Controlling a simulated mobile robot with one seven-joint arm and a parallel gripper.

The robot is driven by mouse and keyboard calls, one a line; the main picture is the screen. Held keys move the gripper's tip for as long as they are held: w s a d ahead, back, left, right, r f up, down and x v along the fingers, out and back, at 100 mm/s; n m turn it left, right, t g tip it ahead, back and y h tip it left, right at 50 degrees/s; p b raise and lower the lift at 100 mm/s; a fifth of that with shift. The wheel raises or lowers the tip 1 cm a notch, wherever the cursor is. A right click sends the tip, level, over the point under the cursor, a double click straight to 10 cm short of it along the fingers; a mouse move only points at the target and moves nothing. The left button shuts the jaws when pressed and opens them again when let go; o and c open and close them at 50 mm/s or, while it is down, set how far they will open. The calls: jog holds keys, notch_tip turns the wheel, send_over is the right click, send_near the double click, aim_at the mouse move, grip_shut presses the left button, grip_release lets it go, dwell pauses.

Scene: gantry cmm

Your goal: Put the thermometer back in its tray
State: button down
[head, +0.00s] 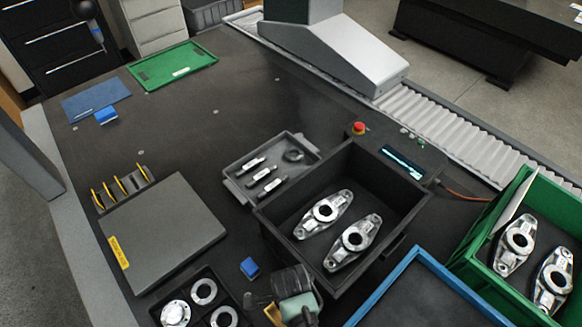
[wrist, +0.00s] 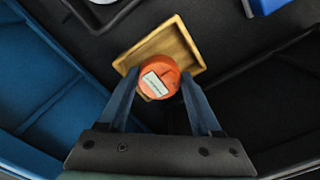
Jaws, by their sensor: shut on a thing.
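In the wrist view an orange round thermometer (wrist: 158,77) with a pale label sits between the blue fingers of my gripper (wrist: 159,84), which is shut on it. A small square wooden tray (wrist: 181,36) with a raised rim lies behind and beneath it. The thermometer overlaps the tray's near part in the picture and hides some of its floor. I cannot tell whether it touches the tray. In the head view my gripper (head: 292,281) is at the bottom centre. The thermometer is not clearly visible there, and only a tan edge of the tray (head: 272,315) shows.
A dark tray with metal rings (head: 207,272) and a small blue block (head: 250,267) are left of my gripper. A black bin (head: 262,221) with two metal castings stands behind it. A blue-rimmed bin (head: 408,259) is at right.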

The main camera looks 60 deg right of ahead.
jog(key=shift+f, duration=1.75)
jog(key=shift+f, duration=0.1)
jog(key=shift+f+b, duration=0.15)
jog(key=shift+b, duration=0.15)
jog(key=shift+c, duration=1.8)
grip_release()
notch_tip(320, 180, up, 12)
jog(key=shift+r+p, duration=0.25)
jog(key=shift+p, duration=0.55)
